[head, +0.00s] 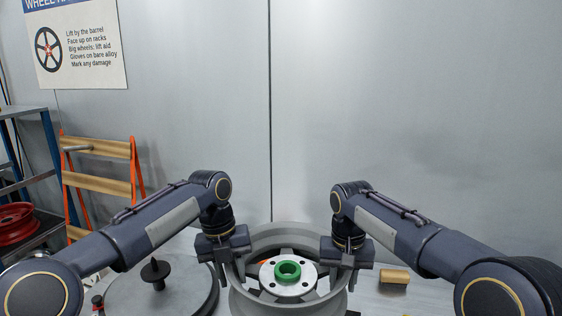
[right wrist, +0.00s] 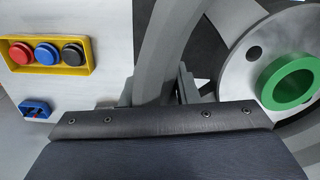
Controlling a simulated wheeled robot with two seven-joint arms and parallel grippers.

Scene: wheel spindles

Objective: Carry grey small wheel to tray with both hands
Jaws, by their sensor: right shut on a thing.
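The grey wheel (head: 241,300) is at the bottom centre of the head view, face up, with a green ring (head: 288,270) at its hub. My right gripper (head: 346,264) is shut on the right side of its rim. In the right wrist view the fingers (right wrist: 167,92) stand on either side of the grey rim (right wrist: 168,45), and the green ring (right wrist: 290,84) shows at right. My left gripper (head: 226,266) is at the left side of the rim, and its finger gap is not clear. The wheel's underside is hidden. I cannot make out a tray.
A round grey plate (head: 135,296) with a black spindle (head: 156,273) lies left of the wheel. A tan block (head: 395,275) lies to the right. A yellow holder (right wrist: 88,62) has red, blue and black round pieces. A red wheel (head: 15,224) sits on the left rack.

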